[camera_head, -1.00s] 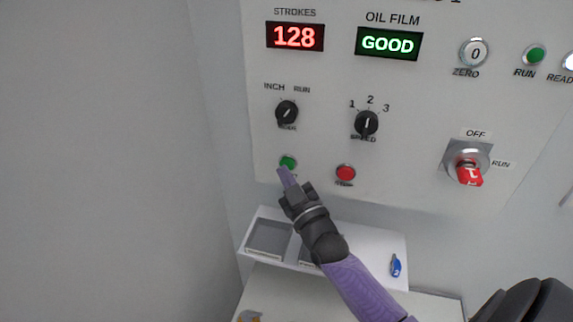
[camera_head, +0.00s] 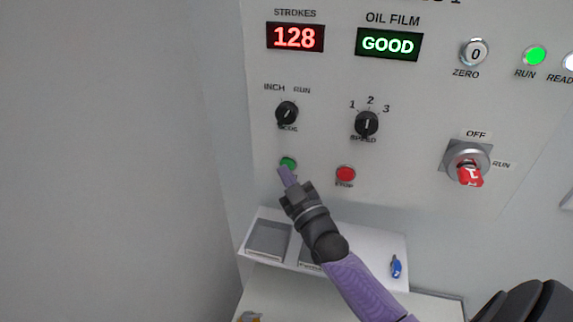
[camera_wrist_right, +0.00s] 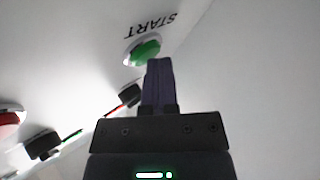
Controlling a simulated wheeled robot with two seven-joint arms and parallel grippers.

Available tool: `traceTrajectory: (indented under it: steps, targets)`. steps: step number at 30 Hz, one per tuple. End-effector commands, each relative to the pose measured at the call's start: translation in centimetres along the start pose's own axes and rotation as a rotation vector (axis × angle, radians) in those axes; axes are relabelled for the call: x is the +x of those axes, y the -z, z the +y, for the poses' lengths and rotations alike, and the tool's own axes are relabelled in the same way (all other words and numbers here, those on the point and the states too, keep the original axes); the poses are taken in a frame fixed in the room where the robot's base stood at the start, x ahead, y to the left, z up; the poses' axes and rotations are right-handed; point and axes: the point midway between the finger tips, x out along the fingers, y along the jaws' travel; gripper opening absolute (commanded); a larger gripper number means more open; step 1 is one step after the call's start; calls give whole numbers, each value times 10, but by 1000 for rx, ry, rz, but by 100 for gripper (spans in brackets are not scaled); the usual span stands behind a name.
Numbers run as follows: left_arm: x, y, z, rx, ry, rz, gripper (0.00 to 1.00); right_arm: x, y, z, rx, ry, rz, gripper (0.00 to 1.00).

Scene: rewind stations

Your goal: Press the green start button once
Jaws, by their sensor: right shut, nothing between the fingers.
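The green start button (camera_head: 288,162) sits low on the left of the grey panel. It also shows in the right wrist view (camera_wrist_right: 145,51) under the label START. My right gripper (camera_head: 286,174) is shut and empty, with its purple fingertips just below the button in the head view. In the wrist view the fingertips (camera_wrist_right: 159,64) overlap the button's lower right edge. I cannot tell whether they touch it. The green RUN lamp (camera_head: 535,55) is brightly lit. My left gripper is not in view.
The red stop button (camera_head: 345,173) is to the right of the start button. Above are the mode knob (camera_head: 287,112) and speed knob (camera_head: 367,123). A white shelf (camera_head: 345,240) with trays and a blue item (camera_head: 396,266) juts out below.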

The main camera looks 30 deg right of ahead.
Motion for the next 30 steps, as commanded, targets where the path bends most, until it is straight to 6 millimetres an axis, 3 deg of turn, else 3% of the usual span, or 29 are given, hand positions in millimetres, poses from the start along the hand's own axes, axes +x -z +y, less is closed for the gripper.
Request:
traceTrajectory:
  steps: [17,30]
  targets:
    - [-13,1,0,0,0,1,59,-12,10,-8,1,1,-1,0]
    - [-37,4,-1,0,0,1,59,-41,32,-30,1,0,-1,0]
